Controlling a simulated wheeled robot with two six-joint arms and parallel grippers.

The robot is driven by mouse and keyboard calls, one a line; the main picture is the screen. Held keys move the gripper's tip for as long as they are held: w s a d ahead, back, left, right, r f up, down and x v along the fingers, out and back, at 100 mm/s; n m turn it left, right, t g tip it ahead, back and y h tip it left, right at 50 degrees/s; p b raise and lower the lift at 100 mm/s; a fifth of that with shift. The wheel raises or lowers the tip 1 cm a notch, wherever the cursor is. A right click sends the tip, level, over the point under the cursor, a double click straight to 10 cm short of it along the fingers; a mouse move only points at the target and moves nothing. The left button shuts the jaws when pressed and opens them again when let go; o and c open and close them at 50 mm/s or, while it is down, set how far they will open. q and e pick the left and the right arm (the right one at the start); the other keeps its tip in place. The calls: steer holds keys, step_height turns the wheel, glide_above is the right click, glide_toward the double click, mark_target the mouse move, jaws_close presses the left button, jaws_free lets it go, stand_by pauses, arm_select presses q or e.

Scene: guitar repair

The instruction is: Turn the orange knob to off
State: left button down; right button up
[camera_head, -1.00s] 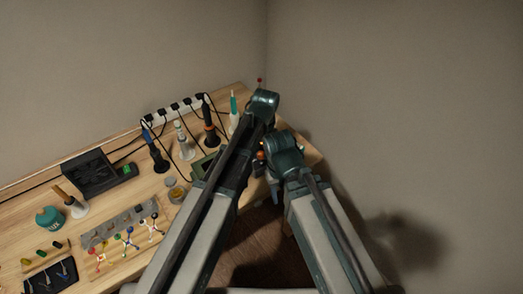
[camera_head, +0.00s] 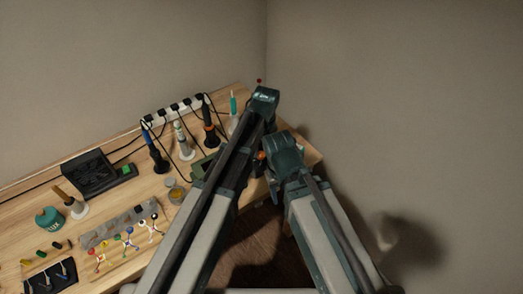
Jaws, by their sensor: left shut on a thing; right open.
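A small orange round thing (camera_head: 261,155), seemingly the orange knob, shows in the narrow gap between my two arms, at the right end of the bench. My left gripper (camera_head: 255,145) is at the orange thing, largely hidden by its own arm. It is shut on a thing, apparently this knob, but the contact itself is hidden. My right gripper (camera_head: 272,182) is lower, just right of my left arm. It is open, and its fingers are mostly covered by its own arm links. Which way the knob points cannot be seen.
A green-screened device (camera_head: 205,165) sits partly behind my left arm. Soldering irons, including a dark one with an orange ring (camera_head: 210,135), stand near a white power strip (camera_head: 172,112) with trailing cables.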

arm_select(q)
steer(key=shift+n, duration=1)
steer(key=c, duration=0.5)
jaws_free()
steer(key=shift+c, duration=0.2)
steer(key=shift+r, duration=0.15)
step_height(320, 180, up, 14)
steer(key=p, duration=1.3)
steer(key=shift+w+d+f+p, duration=0.2)
steer(key=shift+d+f+p, duration=0.05)
steer(key=shift+d+p, duration=0.15)
